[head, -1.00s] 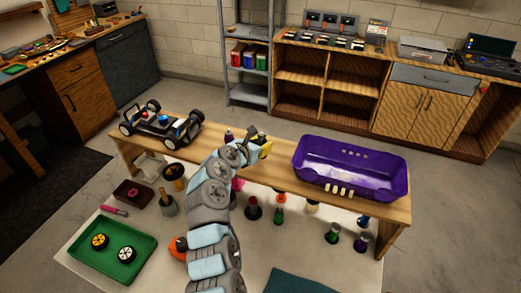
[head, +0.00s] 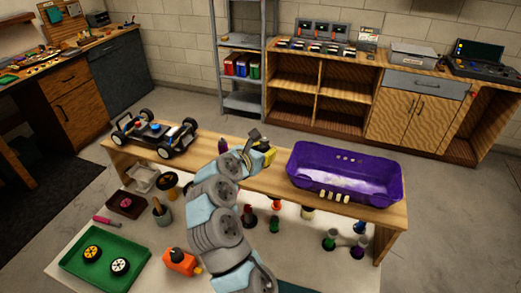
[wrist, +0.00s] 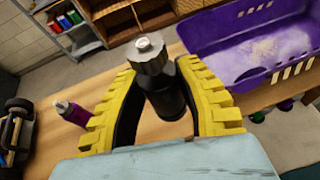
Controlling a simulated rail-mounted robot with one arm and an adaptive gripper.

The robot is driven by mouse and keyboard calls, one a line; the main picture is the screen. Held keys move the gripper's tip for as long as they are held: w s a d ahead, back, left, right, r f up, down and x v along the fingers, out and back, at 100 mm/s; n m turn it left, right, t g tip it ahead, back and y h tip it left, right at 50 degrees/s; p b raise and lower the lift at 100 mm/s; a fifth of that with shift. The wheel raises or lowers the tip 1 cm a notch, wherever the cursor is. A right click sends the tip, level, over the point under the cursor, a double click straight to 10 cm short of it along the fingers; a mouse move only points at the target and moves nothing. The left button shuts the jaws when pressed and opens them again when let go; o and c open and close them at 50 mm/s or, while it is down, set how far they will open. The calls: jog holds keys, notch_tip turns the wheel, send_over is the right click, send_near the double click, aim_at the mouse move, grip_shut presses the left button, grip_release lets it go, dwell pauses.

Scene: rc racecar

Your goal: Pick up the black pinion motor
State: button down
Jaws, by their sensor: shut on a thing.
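The black pinion motor (wrist: 166,90) has a dark cylindrical body and a silver top with a small shaft. It stands roughly upright between the yellow fingers of my gripper (wrist: 163,103) in the wrist view. The gripper is shut on it, and the fingers hide part of its sides. In the head view my gripper (head: 262,152) is over the middle of the wooden bench (head: 268,182), left of the purple bin; the motor shows there only as a small dark shape. I cannot tell how far the motor is from the bench top.
The purple bin (head: 300,180) is close on the right. A small purple bottle-like part (wrist: 73,113) stands left of my gripper. A car chassis (head: 152,137) sits at the bench's left end. A green tray (head: 78,275) with two wheels lies on the lower surface.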

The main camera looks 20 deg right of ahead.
jog(key=shift+s+a+r+b, duration=0.15)
jog(key=shift+s+r, duration=0.2)
jog(key=shift+s, duration=0.5)
jog(key=shift+s+r+b, duration=0.1)
jog(key=shift+s+r, duration=0.3)
jog(key=shift+s, duration=0.45)
jog(key=shift+s+a+r+b, duration=0.15)
jog(key=shift+s+r, duration=0.2)
jog(key=shift+s, duration=0.5)
